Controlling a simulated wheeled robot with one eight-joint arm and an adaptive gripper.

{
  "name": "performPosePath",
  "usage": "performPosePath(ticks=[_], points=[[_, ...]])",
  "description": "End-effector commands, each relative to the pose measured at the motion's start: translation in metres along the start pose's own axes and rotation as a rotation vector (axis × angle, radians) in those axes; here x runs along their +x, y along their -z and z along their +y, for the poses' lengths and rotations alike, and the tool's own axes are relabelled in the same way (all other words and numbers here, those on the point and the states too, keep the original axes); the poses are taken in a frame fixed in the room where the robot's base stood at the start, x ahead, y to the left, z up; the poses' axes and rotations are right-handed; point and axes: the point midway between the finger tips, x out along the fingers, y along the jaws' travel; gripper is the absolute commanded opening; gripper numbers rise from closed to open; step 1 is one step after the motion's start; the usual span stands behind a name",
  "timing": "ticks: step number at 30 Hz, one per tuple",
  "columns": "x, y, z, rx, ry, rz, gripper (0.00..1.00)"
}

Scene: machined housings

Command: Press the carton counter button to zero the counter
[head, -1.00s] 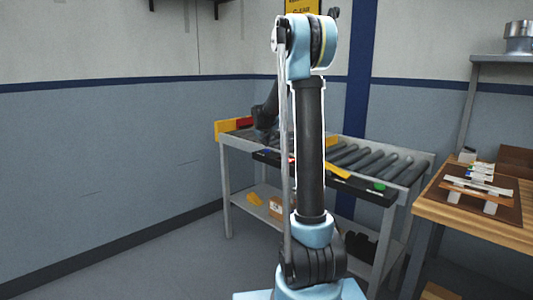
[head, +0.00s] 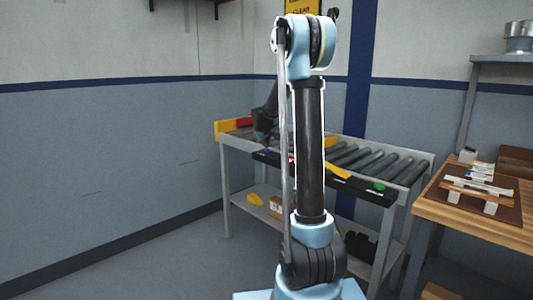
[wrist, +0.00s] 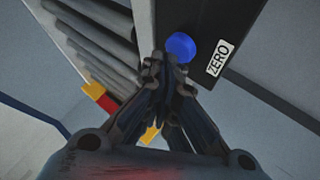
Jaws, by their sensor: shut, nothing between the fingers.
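The blue round button (wrist: 180,46) sits on a black panel beside a white label reading ZERO (wrist: 219,58). In the head view the blue button (head: 265,152) shows small at the left end of the black front strip of the roller table. My gripper (wrist: 170,63) is shut and empty. Its fingertips lie right at the lower-left edge of the button in the wrist view; I cannot tell whether they touch it. In the head view my gripper (head: 262,138) is just above that end of the strip.
A green button (head: 379,187) is at the strip's right end. A wooden bench (head: 460,205) stands at right. My arm hides the table's middle.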

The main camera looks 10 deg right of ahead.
Motion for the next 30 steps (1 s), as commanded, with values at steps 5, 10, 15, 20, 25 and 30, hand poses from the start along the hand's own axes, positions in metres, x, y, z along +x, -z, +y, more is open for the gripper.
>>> performPosePath(ticks=[5,10,15,20,25,30], points=[[0.0005,-0.0003,-0.0003,0.000,0.000,0.000,0.00],[0.0016,-0.0010,-0.0011,0.000,0.000,0.000,0.00],[0.0027,-0.0018,-0.0019,0.000,0.000,0.000,0.00],[0.0038,-0.0026,-0.0027,0.000,0.000,0.000,0.00],[0.0049,-0.0035,-0.0035,0.000,0.000,0.000,0.00],[0.0061,-0.0045,-0.0044,0.000,0.000,0.000,0.00]])
